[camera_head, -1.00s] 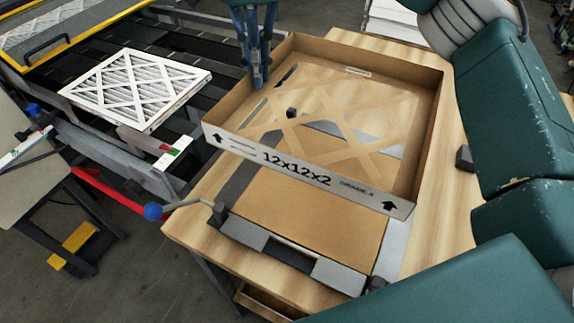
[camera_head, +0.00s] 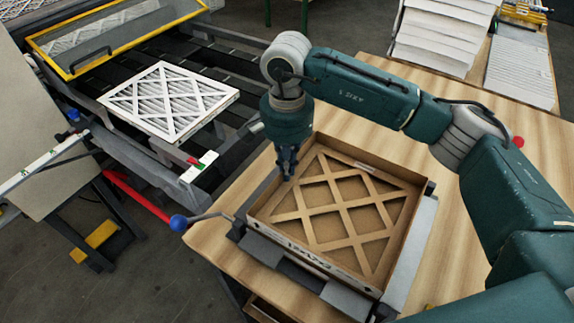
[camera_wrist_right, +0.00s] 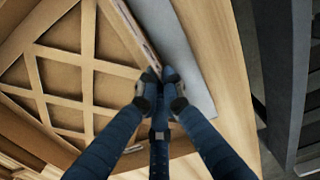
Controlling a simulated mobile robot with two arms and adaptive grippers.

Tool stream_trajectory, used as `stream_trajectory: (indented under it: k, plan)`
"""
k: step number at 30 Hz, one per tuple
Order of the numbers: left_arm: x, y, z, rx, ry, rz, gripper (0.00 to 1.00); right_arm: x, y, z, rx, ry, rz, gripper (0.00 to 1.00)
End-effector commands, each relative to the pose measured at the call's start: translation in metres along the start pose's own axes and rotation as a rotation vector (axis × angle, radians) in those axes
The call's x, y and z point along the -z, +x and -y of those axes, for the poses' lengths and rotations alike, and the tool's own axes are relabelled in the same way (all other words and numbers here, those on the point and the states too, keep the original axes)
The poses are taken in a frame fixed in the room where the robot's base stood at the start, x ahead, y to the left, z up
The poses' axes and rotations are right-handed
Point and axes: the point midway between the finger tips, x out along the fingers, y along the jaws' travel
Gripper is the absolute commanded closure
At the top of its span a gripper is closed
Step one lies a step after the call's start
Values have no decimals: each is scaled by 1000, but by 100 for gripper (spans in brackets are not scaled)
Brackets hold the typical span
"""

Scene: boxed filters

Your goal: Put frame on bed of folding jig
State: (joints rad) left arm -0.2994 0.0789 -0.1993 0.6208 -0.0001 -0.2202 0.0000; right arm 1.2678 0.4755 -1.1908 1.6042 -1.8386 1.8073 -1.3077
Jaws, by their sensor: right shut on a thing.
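The cardboard frame (camera_head: 345,208) has low side walls and a diagonal lattice face. In the head view it lies on the folding jig (camera_head: 352,300), between the jig's grey plates, and looks about flat. It also shows in the right wrist view (camera_wrist_right: 84,75). My right gripper (camera_head: 287,174) points down at the frame's far-left wall. In the right wrist view its fingertips (camera_wrist_right: 160,84) are closed on that wall's edge. The bed under the frame is hidden, so I cannot tell whether the frame rests fully on it. My left gripper is not in view.
A white pleated filter (camera_head: 168,98) lies on the dark conveyor (camera_head: 232,60) at the left. Pleated white sheets (camera_head: 440,38) lie at the back. The table's right side is mostly clear.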

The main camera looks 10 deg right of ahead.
Motion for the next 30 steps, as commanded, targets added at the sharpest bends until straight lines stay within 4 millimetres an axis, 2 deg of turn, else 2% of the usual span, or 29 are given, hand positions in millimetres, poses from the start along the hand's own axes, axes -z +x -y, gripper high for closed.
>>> stream_trajectory:
  k: [3, 14, 18, 29, 30]
  plan:
    - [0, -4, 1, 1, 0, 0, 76, 0, 8, 0, 0, 0, 0, 100]
    - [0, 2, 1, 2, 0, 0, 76, 0, 13, 0, 1, 0, -1, 100]
    - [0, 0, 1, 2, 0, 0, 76, 0, 11, 0, 1, 0, -1, 76]
    - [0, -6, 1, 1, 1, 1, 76, 0, 6, 0, 1, 0, -1, 76]
    - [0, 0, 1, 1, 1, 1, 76, 1, 5, 1, 3, 0, -2, 76]
